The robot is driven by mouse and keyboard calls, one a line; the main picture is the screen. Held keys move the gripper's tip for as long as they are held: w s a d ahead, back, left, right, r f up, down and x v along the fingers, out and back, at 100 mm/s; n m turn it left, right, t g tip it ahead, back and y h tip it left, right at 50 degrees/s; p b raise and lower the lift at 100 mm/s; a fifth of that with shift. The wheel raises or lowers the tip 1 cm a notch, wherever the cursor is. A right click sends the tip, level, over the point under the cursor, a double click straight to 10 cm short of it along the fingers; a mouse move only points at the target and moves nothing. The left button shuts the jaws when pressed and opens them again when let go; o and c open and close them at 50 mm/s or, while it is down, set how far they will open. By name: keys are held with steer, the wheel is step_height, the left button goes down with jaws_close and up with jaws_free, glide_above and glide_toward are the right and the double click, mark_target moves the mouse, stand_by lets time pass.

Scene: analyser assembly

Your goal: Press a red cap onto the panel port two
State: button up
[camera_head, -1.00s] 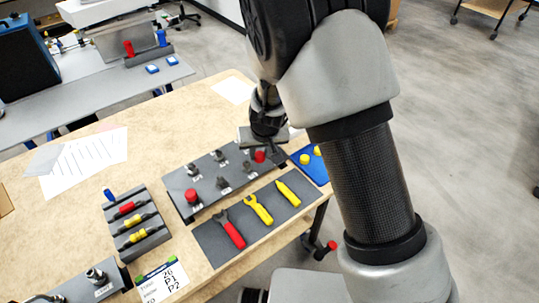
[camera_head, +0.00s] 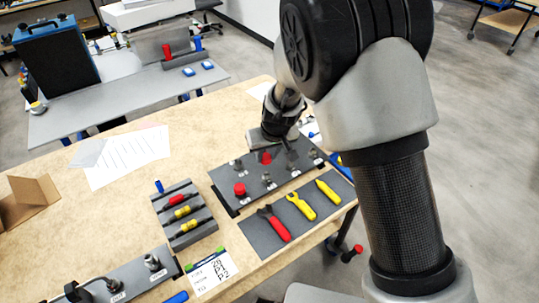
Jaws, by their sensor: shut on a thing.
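The dark grey panel (camera_head: 225,181) lies on the table with several metal ports and small white labels that are too small to read. One red cap (camera_head: 240,189) sits on a port at the panel's front left. My gripper (camera_head: 276,150) points down over the panel's back edge, shut on a second red cap (camera_head: 265,158). This cap is at the back row, right of the back-left port (camera_head: 236,165). I cannot tell whether it touches a port or hangs just above one. My fingertips are small and partly hidden.
A dark mat (camera_head: 262,239) with red pliers (camera_head: 273,223), a yellow wrench (camera_head: 301,206) and a yellow tool (camera_head: 327,192) lies in front of the panel. A screwdriver rack (camera_head: 188,238) stands left. My arm covers the right side. Papers (camera_head: 130,157) lie on the table's back left.

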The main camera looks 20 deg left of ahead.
mark_target(268, 163)
steer(key=shift+f+b, duration=2)
steer(key=shift+f, duration=0.75)
steer(key=shift+f+b, duration=1.1)
steer(key=shift+f, duration=0.1)
steer(key=o, duration=1.1)
steer(key=p+v, duration=0.1)
steer(key=v, duration=1.6)
steer(key=shift+r+p, duration=0.25)
steer(key=shift+p, duration=0.15)
steer(key=shift+d, duration=0.1)
